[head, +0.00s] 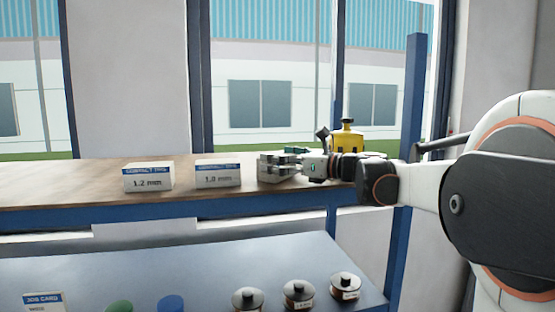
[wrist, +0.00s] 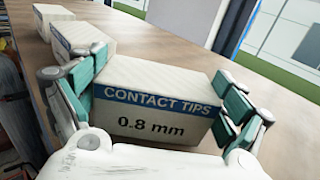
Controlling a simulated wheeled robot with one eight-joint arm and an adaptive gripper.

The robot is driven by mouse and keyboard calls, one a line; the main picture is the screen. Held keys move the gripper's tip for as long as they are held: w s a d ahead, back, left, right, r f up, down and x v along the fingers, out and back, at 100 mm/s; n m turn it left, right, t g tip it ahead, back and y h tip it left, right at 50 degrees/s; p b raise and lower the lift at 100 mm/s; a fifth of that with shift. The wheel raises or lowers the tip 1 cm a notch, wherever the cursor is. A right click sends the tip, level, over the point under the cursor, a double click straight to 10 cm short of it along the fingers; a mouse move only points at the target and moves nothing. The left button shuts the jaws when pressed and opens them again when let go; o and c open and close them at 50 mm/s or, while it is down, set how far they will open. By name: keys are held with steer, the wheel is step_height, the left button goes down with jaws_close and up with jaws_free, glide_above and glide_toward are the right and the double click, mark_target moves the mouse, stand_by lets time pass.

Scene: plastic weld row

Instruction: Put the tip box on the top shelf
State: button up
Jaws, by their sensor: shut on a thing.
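The tip box (wrist: 165,103), white with a blue "CONTACT TIPS" band and "0.8 mm", sits between the teal pads of my gripper (wrist: 163,80). My gripper is shut on it from both sides. In the head view my gripper (head: 277,166) is over the wooden top shelf (head: 92,184), to the right of two similar boxes, and its fingers mostly hide the tip box. The box is at or just above the shelf surface; I cannot tell whether it touches.
A 1.2 mm box (head: 148,178) and a 1.0 mm box (head: 218,174) stand left on the top shelf. A yellow container (head: 347,142) stands behind my wrist, near a blue post (head: 414,110).

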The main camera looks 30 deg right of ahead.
steer(key=shift+f, duration=0.2)
steer(key=o, duration=0.9)
steer(key=shift+c, duration=0.2)
steer(key=shift+r, duration=0.1)
steer(key=shift+r, duration=0.1)
steer(key=shift+s+d, duration=0.2)
steer(key=v, duration=1.1)
steer(key=shift+s, duration=0.25)
